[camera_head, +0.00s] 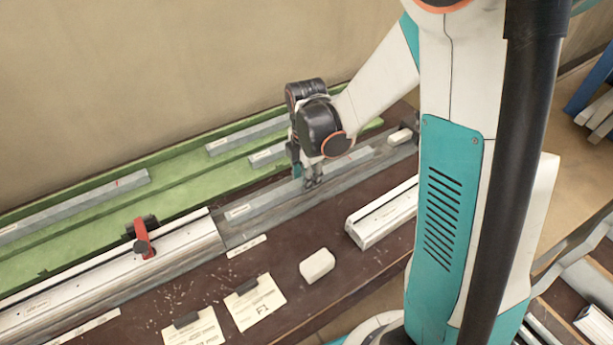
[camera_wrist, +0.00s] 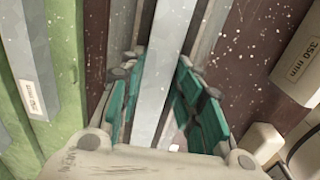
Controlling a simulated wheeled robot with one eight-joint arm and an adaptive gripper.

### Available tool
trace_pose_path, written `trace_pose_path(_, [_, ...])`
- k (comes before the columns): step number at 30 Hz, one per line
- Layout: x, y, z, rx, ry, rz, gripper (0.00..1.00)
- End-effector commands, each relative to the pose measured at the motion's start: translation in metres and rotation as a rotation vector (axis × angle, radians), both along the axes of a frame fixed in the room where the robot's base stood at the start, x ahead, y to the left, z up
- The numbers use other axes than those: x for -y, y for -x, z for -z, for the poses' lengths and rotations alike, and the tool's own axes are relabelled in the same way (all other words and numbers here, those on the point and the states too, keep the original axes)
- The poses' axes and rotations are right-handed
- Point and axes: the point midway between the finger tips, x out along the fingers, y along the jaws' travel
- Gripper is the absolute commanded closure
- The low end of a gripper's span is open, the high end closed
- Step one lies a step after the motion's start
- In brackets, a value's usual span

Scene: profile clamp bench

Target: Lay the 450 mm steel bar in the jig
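A long grey steel bar (camera_head: 350,160) lies lengthwise in line with the jig channel (camera_head: 272,211) on the bench. It also shows in the wrist view as a pale strip (camera_wrist: 168,55) running down between the fingers. I cannot read its length. My gripper (camera_head: 312,181) points down over the bar. In the wrist view, its teal fingers (camera_wrist: 163,92) stand apart on either side of the bar, with a narrow gap at the right finger. Whether the left finger touches the bar is unclear. The bar's underside and its seating are hidden.
A green rack (camera_head: 190,172) behind holds several grey bars (camera_head: 80,204). A red-handled clamp (camera_head: 142,240) sits on the profile at left. A white block (camera_head: 317,265), paper cards (camera_head: 254,301) and a short profile (camera_head: 383,212) lie in front. A "350 mm" label (camera_wrist: 302,62) shows in the wrist view.

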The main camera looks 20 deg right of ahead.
Motion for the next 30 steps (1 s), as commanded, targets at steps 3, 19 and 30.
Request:
trace_pose_path(3, [0.0, 0.003, 0.006, -0.007, 0.0, 0.0, 0.55])
trace_pose_path(19, [0.0, 0.001, 0.004, -0.003, 0.0, 0.0, 0.55])
trace_pose_path(30, [0.0, 0.001, -0.014, -0.002, -0.001, 0.0, 0.55])
